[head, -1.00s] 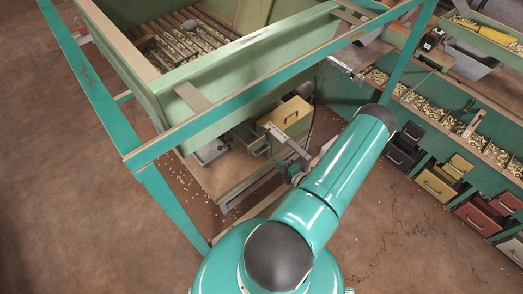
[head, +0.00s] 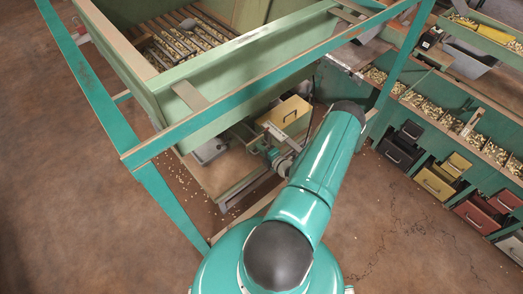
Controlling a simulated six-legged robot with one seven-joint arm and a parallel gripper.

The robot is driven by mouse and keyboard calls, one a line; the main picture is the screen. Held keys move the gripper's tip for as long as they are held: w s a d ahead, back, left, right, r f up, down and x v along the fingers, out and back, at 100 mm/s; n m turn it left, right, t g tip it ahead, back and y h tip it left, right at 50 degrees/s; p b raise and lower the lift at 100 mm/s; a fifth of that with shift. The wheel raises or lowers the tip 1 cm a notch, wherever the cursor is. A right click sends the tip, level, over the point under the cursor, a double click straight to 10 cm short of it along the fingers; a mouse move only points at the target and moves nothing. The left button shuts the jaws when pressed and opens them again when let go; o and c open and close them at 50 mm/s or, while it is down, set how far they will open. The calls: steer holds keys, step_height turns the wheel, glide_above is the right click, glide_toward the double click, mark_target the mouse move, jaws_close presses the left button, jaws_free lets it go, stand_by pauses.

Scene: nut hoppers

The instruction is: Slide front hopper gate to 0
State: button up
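The large pale green hopper (head: 235,62) stands on a teal frame at the upper left, with a slatted grate (head: 180,38) and scattered nuts inside. I cannot make out its gate for sure; the hopper wall and frame rail hide much of its underside. My teal arm (head: 325,160) rises from the bottom middle and folds back down behind its elbow. My gripper (head: 259,146) is small and partly hidden under the hopper's near right side, beside a yellow bin. Its fingers are too small to tell open from shut, or whether they touch anything.
The yellow bin (head: 290,113) with a dark handle and a grey tray (head: 211,151) are under the hopper. A teal frame post (head: 172,205) stands at the left. Drawers (head: 435,183) and nut troughs (head: 465,125) line the right. The brown floor (head: 70,200) is open at left.

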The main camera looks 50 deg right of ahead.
jaws_close()
steer(key=shift+r+x, duration=0.15)
steer(key=shift+x, duration=0.6)
steer(key=shift+r+x, duration=0.15)
steer(key=shift+x, duration=0.55)
steer(key=shift+o, duration=1.4)
jaws_free()
steer(key=shift+w, duration=0.15)
steer(key=v, duration=1.4)
